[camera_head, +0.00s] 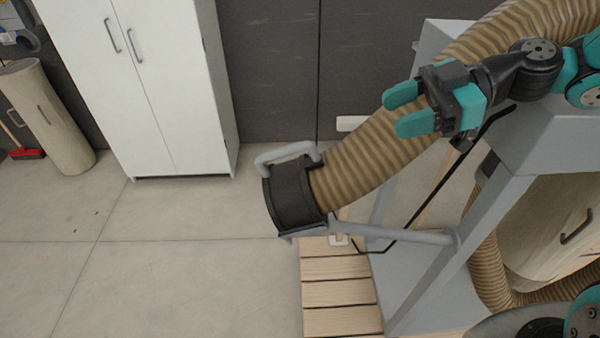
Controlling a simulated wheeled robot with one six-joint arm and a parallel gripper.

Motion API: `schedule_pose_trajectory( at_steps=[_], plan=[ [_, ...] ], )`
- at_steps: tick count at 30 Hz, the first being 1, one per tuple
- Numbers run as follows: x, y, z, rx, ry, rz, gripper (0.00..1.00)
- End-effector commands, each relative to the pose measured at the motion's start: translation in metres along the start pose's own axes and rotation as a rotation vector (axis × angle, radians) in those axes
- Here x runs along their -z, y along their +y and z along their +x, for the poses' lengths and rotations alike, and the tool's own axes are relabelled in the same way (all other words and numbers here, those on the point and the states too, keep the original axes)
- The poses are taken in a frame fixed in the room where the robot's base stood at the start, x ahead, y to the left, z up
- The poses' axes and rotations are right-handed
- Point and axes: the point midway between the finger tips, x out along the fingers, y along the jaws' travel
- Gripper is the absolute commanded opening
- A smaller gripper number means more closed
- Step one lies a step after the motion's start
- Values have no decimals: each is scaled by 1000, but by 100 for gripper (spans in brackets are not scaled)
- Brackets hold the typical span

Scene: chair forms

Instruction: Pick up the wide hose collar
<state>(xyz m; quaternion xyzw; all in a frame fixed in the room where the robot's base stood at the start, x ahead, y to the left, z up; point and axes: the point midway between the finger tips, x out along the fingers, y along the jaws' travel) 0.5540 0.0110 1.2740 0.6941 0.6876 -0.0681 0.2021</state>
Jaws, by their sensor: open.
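The wide hose collar (291,194) is a black ring at the lower end of a ribbed tan hose (362,158), near the middle of the head view. A grey curved handle (287,152) is fixed on its upper side. A grey bar joins the collar's lower side to the grey frame. My gripper (402,109) is open and empty, with teal fingers pointing left. In the picture it lies over the hose, up and to the right of the collar. It appears apart from the collar; its height above the hose is hard to tell.
A grey metal frame (412,265) stands at the right, with a wooden slatted base (338,292) below the collar. A white cabinet (150,85) and a wooden cylinder (48,115) stand at the back left. The floor (175,275) at left is clear.

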Motion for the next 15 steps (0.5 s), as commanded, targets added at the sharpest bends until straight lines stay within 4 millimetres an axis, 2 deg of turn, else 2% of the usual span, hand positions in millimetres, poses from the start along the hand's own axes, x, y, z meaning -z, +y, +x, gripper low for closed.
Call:
schedule_pose_trajectory(
  at_steps=[9, 15],
  plan=[
    [0, -3, 75, 14, 1, 0, 48],
    [0, -3, 106, 10, -1, 1, 48]
  ],
)
